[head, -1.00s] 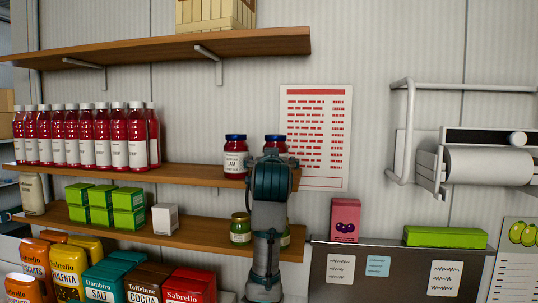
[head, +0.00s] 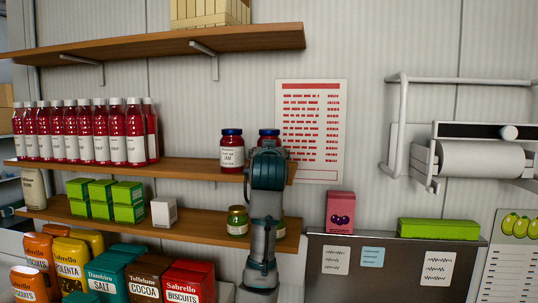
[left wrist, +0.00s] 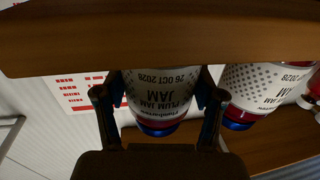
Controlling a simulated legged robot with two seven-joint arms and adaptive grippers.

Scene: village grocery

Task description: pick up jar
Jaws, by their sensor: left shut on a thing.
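A plum jam jar with a white label and blue lid (head: 269,133) stands on the middle shelf, mostly hidden behind my left arm in the head view. In the left wrist view, which is upside down, this jar (left wrist: 160,100) is between the two fingers of my left gripper (left wrist: 158,92), which is shut on it. A second, matching jam jar (head: 232,152) stands just left of it in the head view. It also shows on the right in the left wrist view (left wrist: 262,90). My right gripper is not in view.
The middle shelf (head: 190,171) also holds a row of red bottles (head: 85,135). Green-lidded jars (head: 237,221) and green boxes (head: 103,200) stand on the shelf below. The upper shelf (head: 130,47) overhangs. A price list (head: 310,130) hangs on the wall behind.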

